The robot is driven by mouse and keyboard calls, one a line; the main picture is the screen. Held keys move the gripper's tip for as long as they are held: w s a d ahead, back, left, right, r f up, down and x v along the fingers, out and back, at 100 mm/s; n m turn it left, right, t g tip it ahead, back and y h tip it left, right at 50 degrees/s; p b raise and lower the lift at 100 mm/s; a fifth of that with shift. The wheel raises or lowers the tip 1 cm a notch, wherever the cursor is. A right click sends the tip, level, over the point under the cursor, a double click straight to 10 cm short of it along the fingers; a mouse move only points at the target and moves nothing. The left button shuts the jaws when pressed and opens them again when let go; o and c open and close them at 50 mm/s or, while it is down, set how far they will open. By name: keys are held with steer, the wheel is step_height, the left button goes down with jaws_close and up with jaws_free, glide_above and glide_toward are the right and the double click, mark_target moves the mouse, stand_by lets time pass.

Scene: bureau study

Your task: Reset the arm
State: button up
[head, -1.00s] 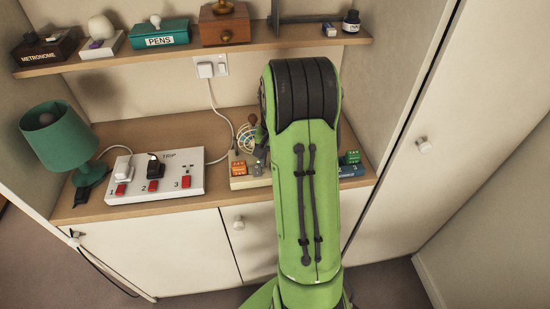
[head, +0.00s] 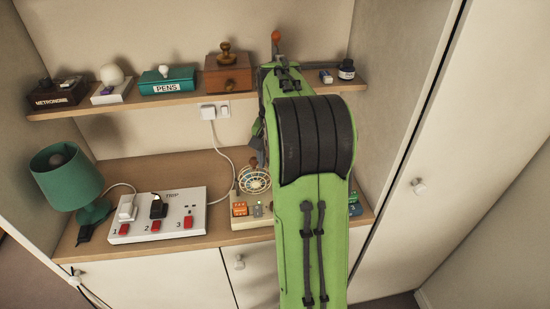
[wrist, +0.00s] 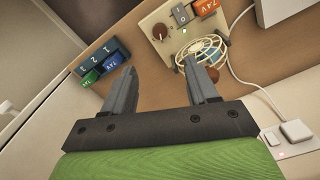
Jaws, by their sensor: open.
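My green arm is folded up in front of the shelves in the head view. My gripper (wrist: 163,88) is open and empty in the wrist view, its two grey fingers spread apart above the desk. In the head view my gripper (head: 257,142) shows only in part, as dark grey pieces beside my arm, above the wire cage (head: 254,180). The wire cage (wrist: 203,50) also shows in the wrist view, beyond the right finger, and nothing is between the fingers.
A cream box (wrist: 156,32) bears an orange 7.4V block (wrist: 206,8). A blue numbered holder (wrist: 97,60) has a green block in it. A white TRIP box (head: 175,212) and green lamp (head: 68,178) stand left. The upper shelf (head: 130,100) is close to my arm.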

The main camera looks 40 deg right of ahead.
stand_by(0.3)
steer(key=s+a+r+n+t, duration=0.2)
steer(key=s+a+r+n, duration=0.15)
steer(key=a, duration=0.55)
steer(key=s+a+r+n+t, duration=0.25)
steer(key=s+a+n, duration=0.2)
steer(key=a, duration=0.45)
steer(key=s+a+f+n+t, duration=0.1)
steer(key=s+a+f+n, duration=0.1)
steer(key=s+a, duration=0.3)
steer(key=s+n, duration=0.1)
steer(key=s, duration=0.2)
steer(key=shift+a+f, duration=0.15)
steer(key=shift+f, duration=0.2)
